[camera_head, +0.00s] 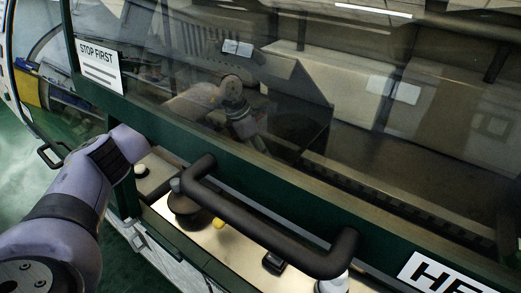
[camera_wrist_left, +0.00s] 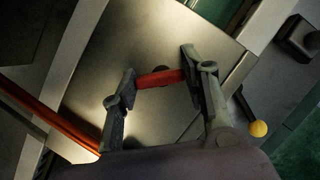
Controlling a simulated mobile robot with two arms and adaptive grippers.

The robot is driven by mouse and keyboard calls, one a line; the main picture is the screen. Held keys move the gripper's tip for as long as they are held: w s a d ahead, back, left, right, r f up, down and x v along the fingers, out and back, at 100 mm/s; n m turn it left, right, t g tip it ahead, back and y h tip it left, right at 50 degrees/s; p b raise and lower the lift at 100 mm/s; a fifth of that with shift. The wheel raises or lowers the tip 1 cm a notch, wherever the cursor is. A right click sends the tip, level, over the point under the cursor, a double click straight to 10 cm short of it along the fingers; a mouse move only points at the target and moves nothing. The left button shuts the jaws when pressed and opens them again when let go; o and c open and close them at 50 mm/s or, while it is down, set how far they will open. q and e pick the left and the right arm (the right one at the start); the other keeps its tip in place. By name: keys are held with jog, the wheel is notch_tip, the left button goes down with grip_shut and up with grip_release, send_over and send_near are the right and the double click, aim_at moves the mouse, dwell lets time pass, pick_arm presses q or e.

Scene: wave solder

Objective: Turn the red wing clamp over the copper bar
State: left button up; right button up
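In the left wrist view the red wing clamp (camera_wrist_left: 160,78) is a short red bar over a dark round spot on a metal plate. My left gripper (camera_wrist_left: 158,70) has a finger at each end of it, and both seem to touch it. A long orange-red bar (camera_wrist_left: 48,117), which looks like the copper bar, runs at the lower left of that view, apart from the clamp. In the head view my left arm comes in from the left to the green frame; its gripper, the clamp and the bar cannot be made out there. My right gripper is not in view.
A thick black handle (camera_head: 268,228) stands out in front of a green-framed glass cover (camera_head: 400,140). Below it is a pale panel with a black block (camera_head: 273,263) and a yellow knob (camera_head: 218,223). A yellow ball (camera_wrist_left: 258,129) is right of my left gripper in the wrist view.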

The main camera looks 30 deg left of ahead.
pick_arm(q)
jog(key=o, duration=0.5)
jog(key=shift+r, duration=0.25)
jog(key=s+a, duration=0.2)
jog(key=a, duration=0.1)
jog(key=s+a, duration=0.5)
jog(key=a, duration=0.2)
jog(key=shift+s+r, duration=0.25)
jog(key=shift+r, duration=0.1)
jog(key=shift+w+d, duration=0.1)
